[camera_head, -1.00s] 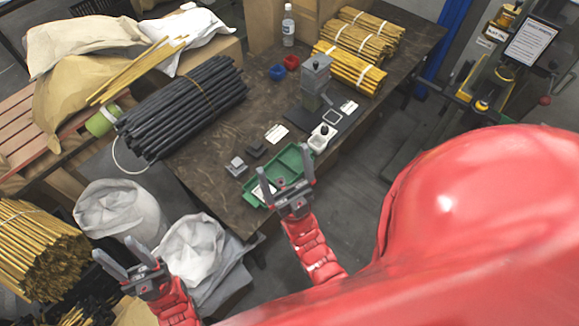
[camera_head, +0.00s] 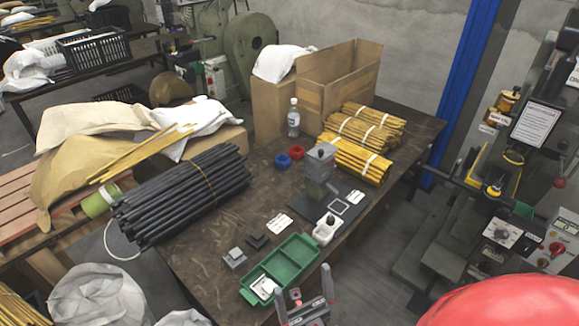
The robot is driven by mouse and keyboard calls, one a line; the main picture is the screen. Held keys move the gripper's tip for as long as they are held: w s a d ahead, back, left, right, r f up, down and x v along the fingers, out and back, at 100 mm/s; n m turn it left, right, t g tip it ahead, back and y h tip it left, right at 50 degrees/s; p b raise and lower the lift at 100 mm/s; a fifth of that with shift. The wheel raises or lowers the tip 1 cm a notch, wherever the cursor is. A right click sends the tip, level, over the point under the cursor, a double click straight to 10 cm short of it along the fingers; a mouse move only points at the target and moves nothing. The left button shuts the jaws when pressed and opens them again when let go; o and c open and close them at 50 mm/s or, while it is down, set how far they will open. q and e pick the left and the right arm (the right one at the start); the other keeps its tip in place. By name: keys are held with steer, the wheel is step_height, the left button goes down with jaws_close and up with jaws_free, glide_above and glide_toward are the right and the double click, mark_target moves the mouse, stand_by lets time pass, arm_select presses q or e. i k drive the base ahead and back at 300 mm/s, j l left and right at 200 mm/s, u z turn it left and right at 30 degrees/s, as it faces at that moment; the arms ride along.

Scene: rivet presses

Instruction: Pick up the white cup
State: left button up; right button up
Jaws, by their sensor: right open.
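A small white cup-like container (camera_head: 324,232) with a dark spot at its top stands on the dark brown table (camera_head: 205,281), right of a green tray (camera_head: 284,275). My right gripper (camera_head: 303,285) is at the bottom edge of the view, in front of the tray's right part. Its two fingers point up and are spread apart, with nothing between them. It is apart from the white container, which lies farther back. My left gripper is out of view.
A grey block-like device (camera_head: 319,170) on a dark plate stands behind the white container. Black rods (camera_head: 180,195) lie left, bundled yellow rods (camera_head: 357,158) behind. Red (camera_head: 296,152) and blue (camera_head: 282,160) cups and a bottle (camera_head: 293,118) stand nearby.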

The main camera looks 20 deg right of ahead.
mark_target(323, 233)
steer(key=z, duration=1)
